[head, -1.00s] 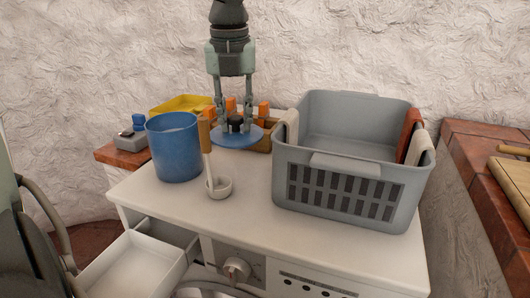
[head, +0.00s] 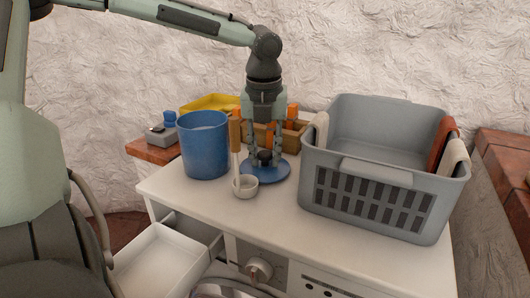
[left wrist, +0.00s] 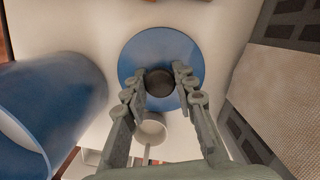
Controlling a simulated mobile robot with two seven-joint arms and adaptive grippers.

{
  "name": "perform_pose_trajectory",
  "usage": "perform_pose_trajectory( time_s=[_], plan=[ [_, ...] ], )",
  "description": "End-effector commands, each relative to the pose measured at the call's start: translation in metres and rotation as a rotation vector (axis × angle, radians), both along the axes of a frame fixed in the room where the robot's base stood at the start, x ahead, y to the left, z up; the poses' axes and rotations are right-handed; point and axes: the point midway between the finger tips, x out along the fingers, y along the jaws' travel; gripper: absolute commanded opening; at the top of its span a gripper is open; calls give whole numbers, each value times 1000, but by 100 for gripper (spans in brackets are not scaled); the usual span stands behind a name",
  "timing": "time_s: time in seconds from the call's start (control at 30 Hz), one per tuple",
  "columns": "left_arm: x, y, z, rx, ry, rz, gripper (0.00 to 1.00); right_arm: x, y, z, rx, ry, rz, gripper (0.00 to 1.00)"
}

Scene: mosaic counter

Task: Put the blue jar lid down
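The blue jar lid (head: 280,172) is a flat blue disc with a black knob (head: 264,157), level at the white counter top behind the ladle. Whether it touches the surface is hard to tell. My left gripper (head: 265,152) points straight down over it, its fingers closed on the knob's two sides. The left wrist view also shows the lid (left wrist: 160,45) with the knob (left wrist: 160,83) between the fingertips. The open blue jar (head: 204,150) stands upright to the left of the lid, apart from it. My right gripper is not in view.
A white ladle (head: 246,187) with a wooden handle stands close in front of the lid. A grey basket (head: 370,195) with cloths over its rim is to the right. A wooden box (head: 291,138) with orange-topped items is behind. An open drawer (head: 160,262) juts out below.

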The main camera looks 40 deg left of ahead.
Motion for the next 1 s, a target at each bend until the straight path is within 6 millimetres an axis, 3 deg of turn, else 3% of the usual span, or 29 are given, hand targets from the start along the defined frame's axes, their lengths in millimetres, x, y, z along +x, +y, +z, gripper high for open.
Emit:
perform_pose_trajectory(
  time_s=[0.03, 0.17, 0.57, 1.0],
  plan=[
    [0, 0, 0, 0, 0, 0, 32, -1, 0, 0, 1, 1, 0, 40],
    [0, 0, 0, -1, 1, 0, 48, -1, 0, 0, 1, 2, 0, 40],
    [0, -1, 8, -1, -1, 0, 48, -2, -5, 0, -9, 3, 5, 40],
    [-10, -9, 94, -2, -3, 0, 48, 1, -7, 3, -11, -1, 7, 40]
  ],
)
